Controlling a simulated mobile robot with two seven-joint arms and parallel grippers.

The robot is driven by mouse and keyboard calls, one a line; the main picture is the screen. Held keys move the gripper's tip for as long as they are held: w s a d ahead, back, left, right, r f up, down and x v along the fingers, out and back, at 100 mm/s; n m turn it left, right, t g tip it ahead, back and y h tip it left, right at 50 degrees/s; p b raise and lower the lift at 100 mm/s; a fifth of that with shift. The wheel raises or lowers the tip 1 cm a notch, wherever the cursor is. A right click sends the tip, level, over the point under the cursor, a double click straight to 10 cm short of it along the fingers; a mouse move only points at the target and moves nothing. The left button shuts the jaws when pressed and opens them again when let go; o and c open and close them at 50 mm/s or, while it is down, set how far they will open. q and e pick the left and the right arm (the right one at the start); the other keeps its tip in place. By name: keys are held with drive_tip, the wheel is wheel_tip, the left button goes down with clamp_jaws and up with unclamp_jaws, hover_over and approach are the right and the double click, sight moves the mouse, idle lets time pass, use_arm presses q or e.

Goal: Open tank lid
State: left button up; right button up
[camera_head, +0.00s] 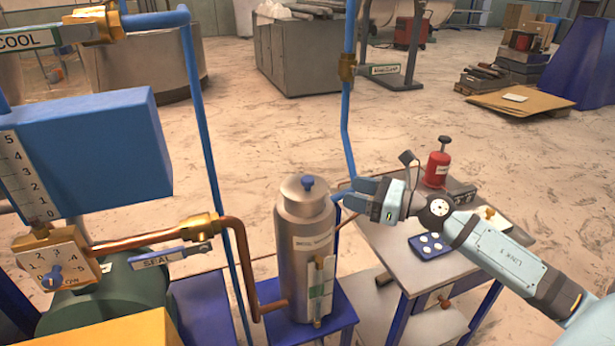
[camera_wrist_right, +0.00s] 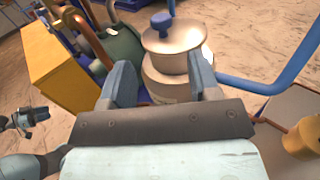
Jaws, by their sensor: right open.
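The tank (camera_head: 303,250) is a silver-grey cylinder standing upright on a blue stand. Its lid (camera_head: 305,193) sits on top, with a blue knob (camera_head: 307,182) in the middle. In the right wrist view the lid (camera_wrist_right: 174,40) and blue knob (camera_wrist_right: 161,21) show beyond the fingers. My right gripper (camera_head: 352,197) is just right of the lid, its fingers apart and pointing toward it. In the right wrist view my right gripper (camera_wrist_right: 162,85) is open and empty, with the tank between and beyond its fingertips.
A blue vertical pipe (camera_head: 347,120) runs close behind my right gripper. Copper piping (camera_head: 240,250), a blue box (camera_head: 95,150) and a yellow box (camera_head: 110,330) crowd the left.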

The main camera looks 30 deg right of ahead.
sight(308, 178)
drive_tip(key=p+x, duration=0.3)
drive_tip(key=x, duration=0.7)
drive_tip(key=shift+w+a+r, duration=0.1)
drive_tip(key=shift+w+r, duration=0.05)
drive_tip(key=shift+r, duration=0.05)
drive_tip(key=shift+p+x, duration=0.3)
drive_tip(key=shift+x, duration=0.45)
drive_tip(key=shift+f, duration=0.15)
drive_tip(key=shift+c, duration=0.2)
clamp_jaws()
